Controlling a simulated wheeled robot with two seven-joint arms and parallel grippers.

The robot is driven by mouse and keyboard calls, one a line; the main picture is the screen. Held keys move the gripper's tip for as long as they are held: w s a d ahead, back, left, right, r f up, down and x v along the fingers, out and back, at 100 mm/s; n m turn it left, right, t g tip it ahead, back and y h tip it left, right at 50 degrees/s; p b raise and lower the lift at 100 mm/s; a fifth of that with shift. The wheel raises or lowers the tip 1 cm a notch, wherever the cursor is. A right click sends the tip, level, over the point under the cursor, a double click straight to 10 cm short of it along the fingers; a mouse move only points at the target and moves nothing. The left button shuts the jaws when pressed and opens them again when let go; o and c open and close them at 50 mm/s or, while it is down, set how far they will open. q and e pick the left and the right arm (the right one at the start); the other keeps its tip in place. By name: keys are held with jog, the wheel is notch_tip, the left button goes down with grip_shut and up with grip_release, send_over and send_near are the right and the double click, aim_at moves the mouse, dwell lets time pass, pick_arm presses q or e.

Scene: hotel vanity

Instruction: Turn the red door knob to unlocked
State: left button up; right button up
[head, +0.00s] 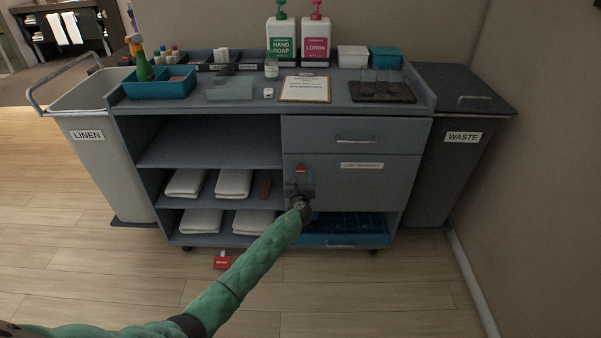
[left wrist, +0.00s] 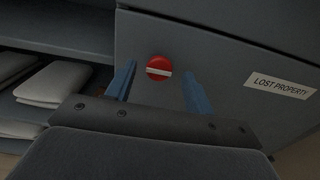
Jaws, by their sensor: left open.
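The red door knob (head: 301,169) is on the grey lost property door (head: 350,190) of the cart, near the door's upper left. In the left wrist view the knob (left wrist: 159,68) is a round red disc with a pale bar across it, lying nearly level. My left gripper (head: 301,180) is in front of the door at the knob. In the left wrist view its two blue fingers (left wrist: 158,85) are apart, one on each side of the knob, with clear gaps; nothing is between them in a grip. My right gripper is not in view.
Open shelves with folded white towels (left wrist: 52,83) are left of the door. A drawer (head: 350,136) is above it and a blue tray (head: 350,226) below. Linen (head: 88,150) and waste (head: 455,150) bins flank the cart.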

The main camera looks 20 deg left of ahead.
pick_arm(q)
jog(key=shift+x, duration=1.15)
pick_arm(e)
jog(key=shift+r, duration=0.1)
pick_arm(q)
jog(key=shift+c, duration=0.4)
